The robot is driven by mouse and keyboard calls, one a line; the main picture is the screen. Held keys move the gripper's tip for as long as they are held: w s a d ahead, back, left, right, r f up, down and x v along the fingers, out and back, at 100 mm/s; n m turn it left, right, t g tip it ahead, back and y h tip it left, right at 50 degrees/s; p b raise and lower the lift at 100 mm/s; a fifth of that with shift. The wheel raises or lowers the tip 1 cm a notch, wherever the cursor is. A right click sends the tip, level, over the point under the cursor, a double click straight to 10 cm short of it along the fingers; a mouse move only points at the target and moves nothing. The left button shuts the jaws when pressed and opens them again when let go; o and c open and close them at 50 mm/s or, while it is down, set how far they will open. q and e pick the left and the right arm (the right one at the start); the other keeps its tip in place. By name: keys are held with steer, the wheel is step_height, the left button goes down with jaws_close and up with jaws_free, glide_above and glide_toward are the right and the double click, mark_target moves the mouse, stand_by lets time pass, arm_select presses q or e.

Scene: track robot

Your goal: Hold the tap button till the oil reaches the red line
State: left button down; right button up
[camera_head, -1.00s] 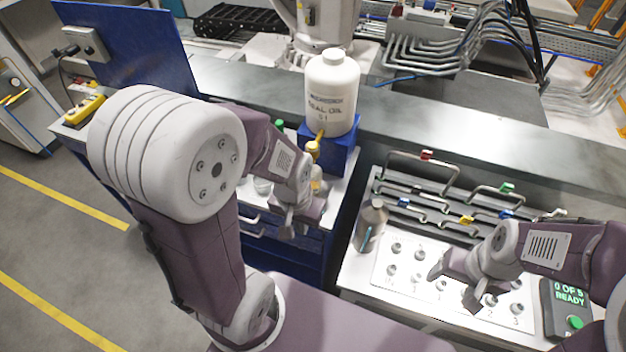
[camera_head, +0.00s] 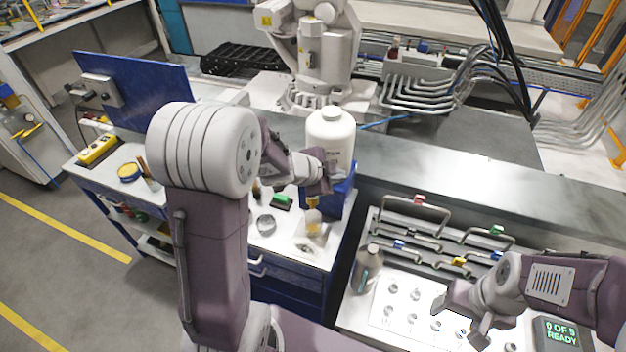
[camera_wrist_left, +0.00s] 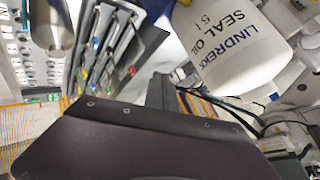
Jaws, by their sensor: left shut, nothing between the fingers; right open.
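The white oil bottle (camera_head: 330,130) stands upright on a blue stand (camera_head: 342,193); its seal oil label fills much of the left wrist view (camera_wrist_left: 235,45). My left gripper (camera_head: 324,180) is shut and empty, in front of the bottle's lower part. It hides most of the tap, so I cannot tell whether it touches the button. A small clear cup (camera_head: 313,222) with something yellowish at its top stands below the gripper. No red line or oil level can be made out. My right gripper (camera_head: 466,318) is open and empty above the white panel at the right.
A white panel (camera_head: 386,338) with several round fittings lies at the right, with a grey bottle (camera_head: 367,270) at its left edge. Bent pipes with coloured clips (camera_head: 430,235) stand behind it. A green-lit display (camera_head: 560,335) reads "0 OF 5 READY". A round lid (camera_head: 266,225) lies left of the cup.

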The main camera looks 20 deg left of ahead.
arm_select(q)
steer(key=a+r+p, duration=0.2)
steer(key=a+p, duration=0.1)
steer(key=a, duration=0.4)
steer(key=shift+s+a+r+g+y+p, duration=0.25)
steer(key=shift+s+a+g+y+p, duration=0.05)
steer(key=shift+s+a+y+p, duration=0.15)
arm_select(e)
step_height(320, 180, up, 7)
arm_select(q)
steer(key=shift+d, duration=0.2)
steer(key=shift+f, duration=0.1)
arm_select(e)
steer(key=shift+f, duration=0.15)
arm_select(q)
step_height(320, 180, down, 8)
steer(key=b, duration=0.8)
steer(key=shift+r, duration=0.2)
steer(key=shift+a+f+b, duration=0.1)
steer(key=shift+f+b, duration=0.4)
steer(key=shift+b, duration=0.05)
arm_select(e)
step_height(320, 180, down, 9)
steer(key=shift+a, duration=0.1)
